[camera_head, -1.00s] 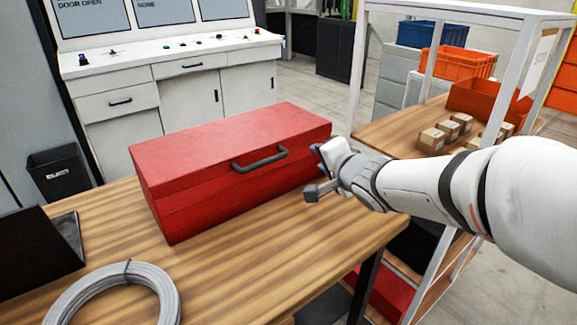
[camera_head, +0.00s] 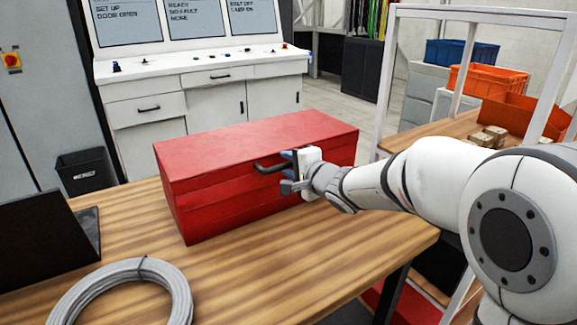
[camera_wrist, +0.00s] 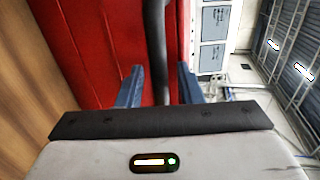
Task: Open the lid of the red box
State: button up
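The red box (camera_head: 245,150) stands on the wooden table with its lid down. Its dark handle (camera_head: 270,166) is on the front face, partly covered by my gripper in the head view. My gripper (camera_head: 288,172) is at the right part of the handle, in front of the box. In the wrist view the two blue fingers (camera_wrist: 160,88) are apart, and the handle (camera_wrist: 157,50) runs between them. A gap shows between the handle and each finger, so the gripper is open around the handle.
A coil of grey cable (camera_head: 122,292) and a black open case (camera_head: 50,242) lie on the wooden table (camera_head: 330,245) at the left. A white-framed rack (camera_head: 392,80) stands at the right behind my arm. A white control console (camera_head: 200,75) stands behind the table.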

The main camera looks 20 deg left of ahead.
jog(key=shift+c, duration=0.3)
grip_shut()
jog(key=shift+a, duration=0.1)
jog(key=shift+r+p, duration=0.2)
jog(key=shift+p, duration=0.15)
